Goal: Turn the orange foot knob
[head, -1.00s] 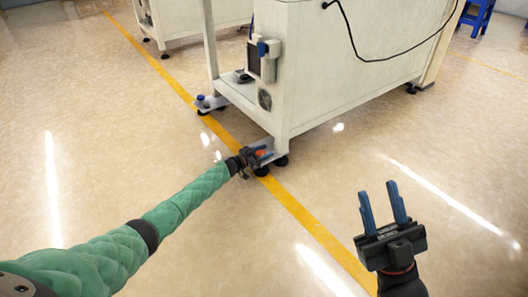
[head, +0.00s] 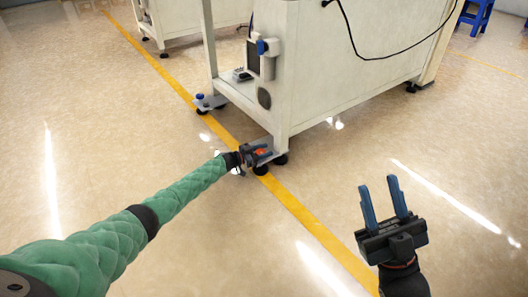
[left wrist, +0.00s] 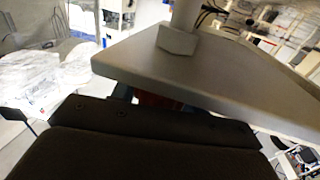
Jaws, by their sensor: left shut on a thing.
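The orange foot knob (head: 260,152) is a small orange spot at the near bottom corner of the white machine. My left gripper (head: 262,154) is at that corner, shut on the knob, with its fingers around it. In the left wrist view a sliver of the reddish-orange knob (left wrist: 152,100) shows between the blue fingers, below the grey foot plate (left wrist: 205,68). Most of the knob is hidden by the gripper body and the plate. My right gripper (head: 384,205) is open and empty, held above the floor at lower right.
The white machine cabinet (head: 345,70) stands on several dark feet. Another foot plate with a blue knob (head: 200,97) lies further back along the yellow floor line (head: 310,222). A black cable (head: 375,58) hangs on the cabinet. The floor in front is clear.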

